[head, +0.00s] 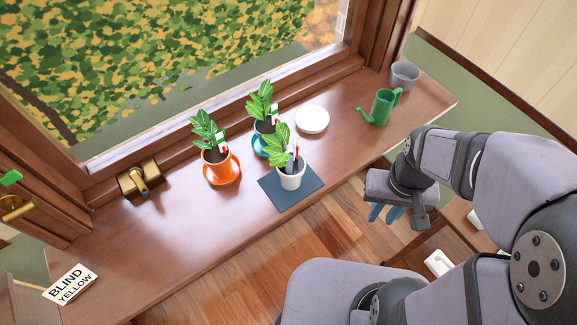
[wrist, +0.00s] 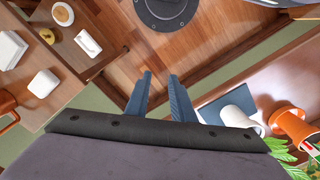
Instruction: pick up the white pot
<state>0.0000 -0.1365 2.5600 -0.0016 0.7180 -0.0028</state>
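The white pot (head: 292,180) stands upright on a dark square mat (head: 273,200) on the wooden sill, with a leafy plant and a small marker with red in it. In the wrist view the white pot (wrist: 236,116) is right of the fingers, partly on the dark mat (wrist: 212,108). My gripper (head: 385,213) hangs right of the pot, beyond the sill's front edge and apart from the pot. In the wrist view its blue fingers (wrist: 161,80) are spread with nothing between them.
An orange pot (head: 216,162) on an orange saucer and a teal pot (head: 262,127) stand near the white pot. A white plate (head: 312,119), green watering can (head: 382,106) and grey pot (head: 404,75) are farther right. A "BLIND YELLOW" sign (head: 70,285) lies at left.

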